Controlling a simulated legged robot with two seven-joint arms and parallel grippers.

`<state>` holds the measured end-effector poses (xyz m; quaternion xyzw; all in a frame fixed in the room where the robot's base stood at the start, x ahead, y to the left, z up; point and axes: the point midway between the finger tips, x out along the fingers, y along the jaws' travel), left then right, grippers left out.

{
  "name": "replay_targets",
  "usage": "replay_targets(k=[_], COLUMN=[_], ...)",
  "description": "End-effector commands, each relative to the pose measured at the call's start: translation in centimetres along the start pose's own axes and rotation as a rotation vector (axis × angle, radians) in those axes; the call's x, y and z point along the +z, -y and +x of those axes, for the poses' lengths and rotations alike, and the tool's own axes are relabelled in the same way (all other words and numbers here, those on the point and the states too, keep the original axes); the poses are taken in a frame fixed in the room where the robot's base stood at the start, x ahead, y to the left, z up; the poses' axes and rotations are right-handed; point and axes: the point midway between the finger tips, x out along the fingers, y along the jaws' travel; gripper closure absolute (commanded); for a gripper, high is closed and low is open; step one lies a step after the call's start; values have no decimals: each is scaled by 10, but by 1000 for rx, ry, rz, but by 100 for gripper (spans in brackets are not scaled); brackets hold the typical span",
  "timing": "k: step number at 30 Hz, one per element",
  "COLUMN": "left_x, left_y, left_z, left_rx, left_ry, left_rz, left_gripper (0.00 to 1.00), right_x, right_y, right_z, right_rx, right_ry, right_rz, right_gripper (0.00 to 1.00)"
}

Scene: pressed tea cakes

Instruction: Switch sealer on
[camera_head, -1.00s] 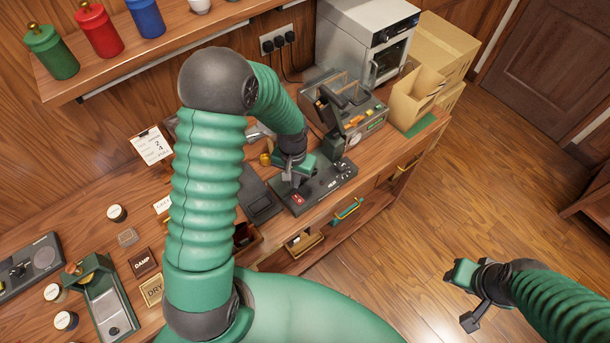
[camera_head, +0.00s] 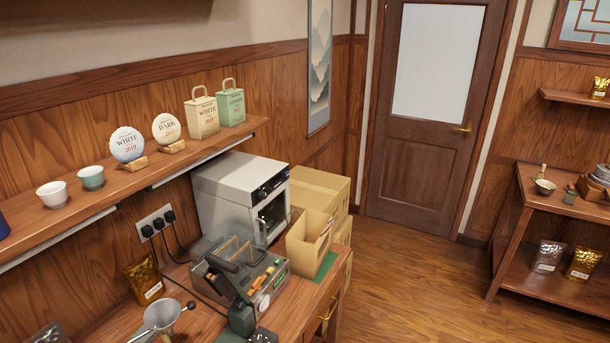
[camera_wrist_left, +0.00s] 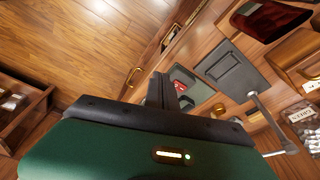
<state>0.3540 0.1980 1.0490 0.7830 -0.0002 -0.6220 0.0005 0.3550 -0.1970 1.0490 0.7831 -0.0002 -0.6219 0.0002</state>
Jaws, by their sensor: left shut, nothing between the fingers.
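The left fingers are shut and empty. I cannot tell whether they touch the switch or which way it is set. My right gripper is in neither current view.
A white oven (camera_head: 225,190) and an open cardboard box (camera_head: 309,245) stand farther back. Open floor (camera_head: 420,290) lies to the right of the bench.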

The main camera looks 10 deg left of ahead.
Motion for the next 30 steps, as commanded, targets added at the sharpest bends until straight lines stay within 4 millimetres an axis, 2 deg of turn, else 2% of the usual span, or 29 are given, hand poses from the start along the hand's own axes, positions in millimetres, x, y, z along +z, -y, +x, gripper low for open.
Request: replay_targets(k=[5,8,11,15,21,25,30], left_x=[-3,-12,-27,-52,-84,-97,-102], left_y=[2,8,19,37,62,73,77], left_z=[-3,-10,-17,-24,-30,-31,-29], left_rx=[-4,-14,-10,50,171,212,226], left_ry=[9,41,101,176,186,163,152], left_rz=[43,211,513,1020,1636,1864,1957], left_gripper=[100,100,100,100,100,100,100], right_x=[-1,-4,-9,-16,-23,-25,-25], right_y=[0,0,0,0,0,0,0], right_z=[-5,-18,-38,-66,-97,-105,-106], right_rx=[0,0,0,0,0,0,0], right_ry=[0,1,0,0,0,1,1], right_rz=[0,0,0,0,0,0,0], right_gripper=[64,64,64,64,64,64,64])
